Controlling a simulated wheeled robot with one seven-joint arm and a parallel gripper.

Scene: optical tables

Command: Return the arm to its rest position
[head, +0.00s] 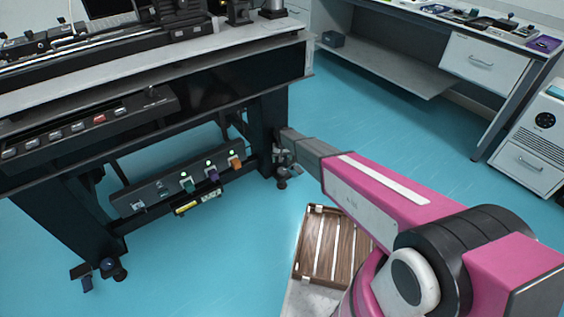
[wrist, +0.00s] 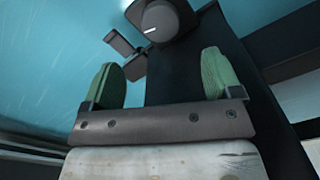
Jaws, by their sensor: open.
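My pink and grey arm (head: 375,195) reaches forward and to the left in the head view. Its end is beside the right leg of the optical table, low under the tabletop. In the wrist view, my gripper (wrist: 160,80) shows two green finger pads set wide apart, with nothing held between them. A dark post-like part and a round black knob (wrist: 162,18) lie beyond the fingers. I cannot tell the exact gap between the fingers and these parts.
The optical table (head: 200,52) stands at left, with a lower power strip (head: 185,185) carrying several coloured plugs. A slatted wooden crate (head: 335,245) is below my arm. A white drawer bench (head: 485,65) and white cabinet (head: 530,150) stand at right. Blue floor between is clear.

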